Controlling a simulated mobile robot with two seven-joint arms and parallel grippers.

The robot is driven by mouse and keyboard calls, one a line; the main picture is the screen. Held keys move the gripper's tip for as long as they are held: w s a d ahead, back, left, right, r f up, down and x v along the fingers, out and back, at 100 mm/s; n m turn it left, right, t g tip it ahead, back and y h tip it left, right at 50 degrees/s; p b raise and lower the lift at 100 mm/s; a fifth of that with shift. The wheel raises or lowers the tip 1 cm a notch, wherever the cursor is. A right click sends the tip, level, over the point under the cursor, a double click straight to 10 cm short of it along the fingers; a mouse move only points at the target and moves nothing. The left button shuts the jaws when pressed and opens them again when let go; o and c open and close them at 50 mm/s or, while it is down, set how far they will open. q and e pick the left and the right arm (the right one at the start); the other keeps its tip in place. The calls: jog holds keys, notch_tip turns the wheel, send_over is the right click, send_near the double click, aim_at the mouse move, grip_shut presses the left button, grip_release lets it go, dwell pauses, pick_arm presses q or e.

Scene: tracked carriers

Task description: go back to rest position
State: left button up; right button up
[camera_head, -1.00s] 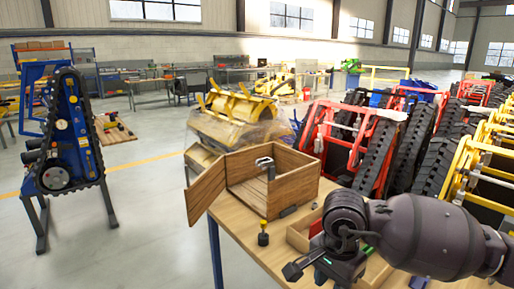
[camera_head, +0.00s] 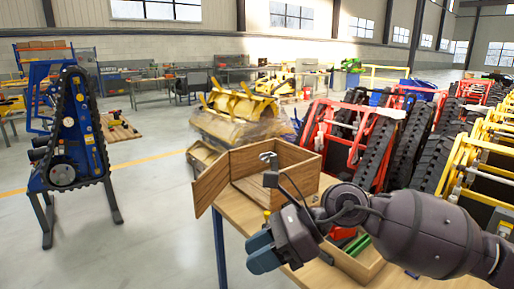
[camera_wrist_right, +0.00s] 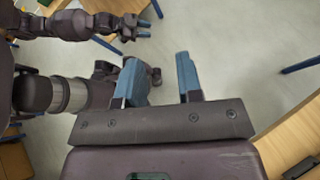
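My right gripper (camera_head: 262,252) is over the front of the wooden table, with its blue fingertips pointing to the lower left. My left arm is out of the head view. In the right wrist view my left gripper (camera_wrist_right: 145,29) shows small at the top, its two blue fingertips apart and nothing visible between them.
A wooden box (camera_head: 290,184) with its door swung open stands on the table (camera_head: 232,215). A wooden tray (camera_head: 366,265) with green and red items is partly behind my right arm. A blue tracked carrier (camera_head: 75,140) stands at left; red and yellow carriers (camera_head: 340,130) stand behind.

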jog(key=w+d+r+m+t+y, duration=0.1)
jog(key=w+r+m+t+y, duration=0.3)
jog(key=m, duration=0.5)
jog(key=w+r+m+t+y, duration=0.1)
jog(key=r+m+t+y, duration=0.1)
jog(key=m+t+y, duration=0.5)
jog(key=w+d+f+m+t+h, duration=0.3)
jog(key=d+m+t+h, duration=0.2)
jog(key=m, duration=0.7)
jog(key=s+d+f+m+t+h, duration=0.1)
jog(key=d+f+m+h, duration=0.45)
jog(key=f+m, duration=0.3)
jog(key=d+f+m+t+h, duration=0.2)
jog(key=d+f+m+h, duration=0.3)
jog(key=f+m+h, duration=0.3)
jog(key=s+d+f+m+g+h, duration=0.2)
jog(key=s+d+f+m+g, duration=0.1)
jog(key=s+f, duration=0.8)
jog(key=s+d+f+m+g+h, duration=0.2)
jog(key=s+d+f+m, duration=0.3)
jog(key=s+f, duration=0.7)
jog(key=s+d+g, duration=0.1)
jog(key=d, duration=0.1)
jog(key=shift+d+m, duration=0.35)
jog(key=shift+h, duration=0.25)
